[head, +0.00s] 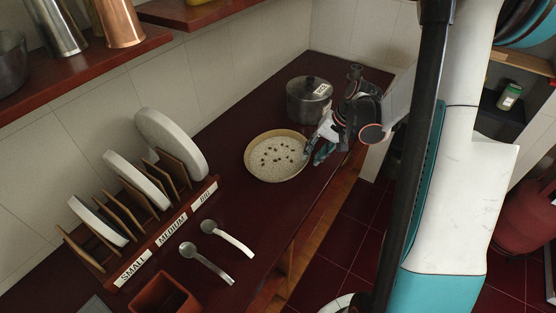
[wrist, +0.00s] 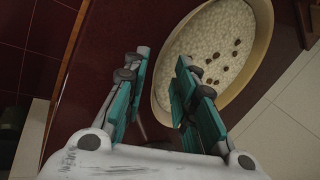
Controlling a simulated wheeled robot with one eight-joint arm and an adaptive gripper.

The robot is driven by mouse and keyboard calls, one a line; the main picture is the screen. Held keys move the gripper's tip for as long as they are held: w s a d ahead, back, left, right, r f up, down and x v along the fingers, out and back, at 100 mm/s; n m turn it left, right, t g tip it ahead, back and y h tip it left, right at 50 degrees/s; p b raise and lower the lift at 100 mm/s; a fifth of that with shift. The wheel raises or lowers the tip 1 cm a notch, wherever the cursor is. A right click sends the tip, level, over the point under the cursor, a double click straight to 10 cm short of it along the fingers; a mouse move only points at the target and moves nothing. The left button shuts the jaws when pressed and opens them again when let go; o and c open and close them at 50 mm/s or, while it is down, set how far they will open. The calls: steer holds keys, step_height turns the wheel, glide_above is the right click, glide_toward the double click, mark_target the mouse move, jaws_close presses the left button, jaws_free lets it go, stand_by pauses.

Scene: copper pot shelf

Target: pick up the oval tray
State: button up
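The oval tray (head: 249,165) is a shallow cream dish holding pale grains with several dark brown bits. It rests on the dark red counter in the head view and fills the upper right middle of the wrist view (wrist: 264,45). My gripper (head: 309,151) is at the tray's right edge in the head view. In the wrist view my gripper (wrist: 161,62) is open, with its teal-padded fingers apart and nothing held. The tray's near left rim shows between the fingers, and the right finger overlaps the tray. I cannot tell whether they touch.
A lidded metal pot (head: 305,103) stands behind the tray, close to my arm. A rack (head: 150,235) labelled small, medium and big holds white discs at left. Two spoons (head: 229,239) (head: 207,264) and a terracotta container (head: 163,297) lie nearer. The counter's right edge is close.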

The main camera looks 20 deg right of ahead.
mark_target(309, 166)
steer(key=x, duration=0.3)
steer(key=shift+f+b, duration=0.1)
steer(key=shift+b, duration=0.3)
jaws_close()
